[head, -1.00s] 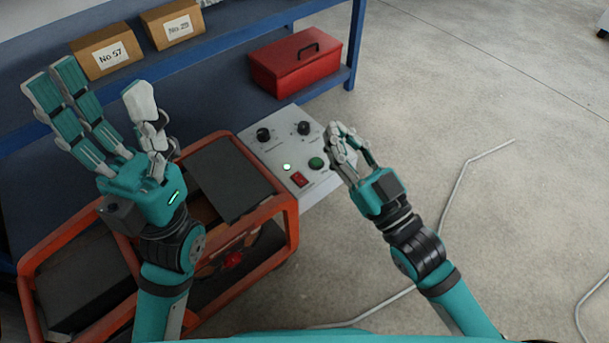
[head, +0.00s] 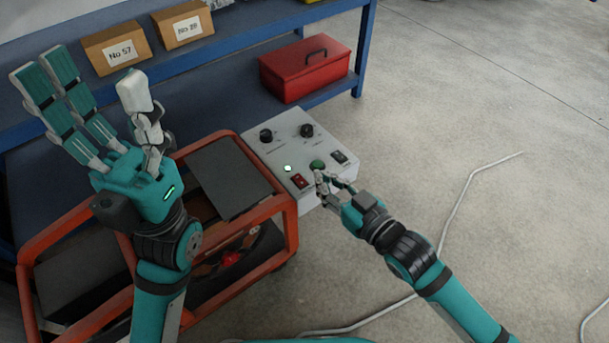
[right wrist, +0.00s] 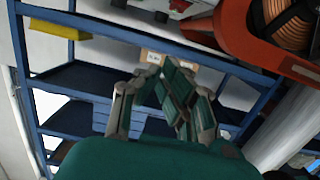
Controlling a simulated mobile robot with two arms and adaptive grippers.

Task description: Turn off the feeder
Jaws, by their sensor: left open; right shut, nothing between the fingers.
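The feeder's control box (head: 276,150) is pale grey with two black knobs, a lit greenish-white lamp (head: 288,168), a red rocker switch (head: 299,181), a green button (head: 317,165) and a black switch (head: 339,157). My right gripper (head: 322,178) is shut and empty at the box's front edge, just below the green button and right of the red switch. I cannot tell whether it touches the panel. Its fingers also show in the right wrist view (right wrist: 165,98). My left gripper (head: 88,88) is open and empty, raised left of the box.
An orange-framed cart (head: 283,200) stands left of the box. A red toolbox (head: 290,79) and cardboard boxes (head: 117,48) sit on the blue shelving (head: 250,55) behind. A pale cable (head: 455,205) lies on the otherwise clear floor at right.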

